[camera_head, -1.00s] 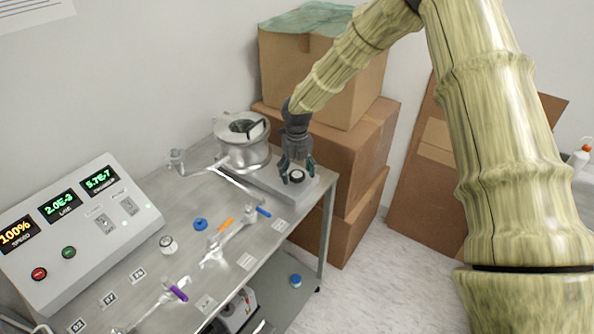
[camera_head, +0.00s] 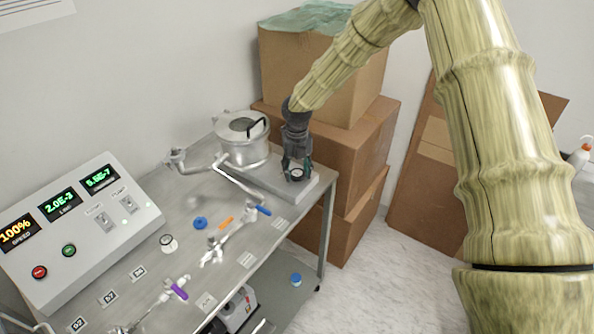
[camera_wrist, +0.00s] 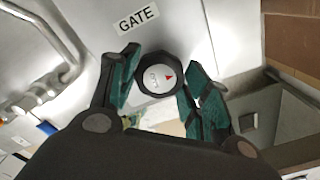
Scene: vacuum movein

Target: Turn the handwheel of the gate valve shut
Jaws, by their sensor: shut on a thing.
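The handwheel (camera_head: 296,175) is a small black knob with a white cap at the far right end of the metal bench. In the wrist view the handwheel (camera_wrist: 154,73) has a red arrow mark on its cap and sits beside a "GATE" label (camera_wrist: 139,19). My gripper (camera_head: 297,165) points down over it. In the wrist view the green-padded fingers of my gripper (camera_wrist: 163,80) stand on either side of the knob, shut on it. The gate valve's flat grey body (camera_head: 262,177) lies under the wheel.
Pipework with a blue-handled valve (camera_head: 264,210) lies in front. A control panel (camera_head: 80,228) with lit displays is at left. Cardboard boxes (camera_head: 345,150) stand close behind and to the right.

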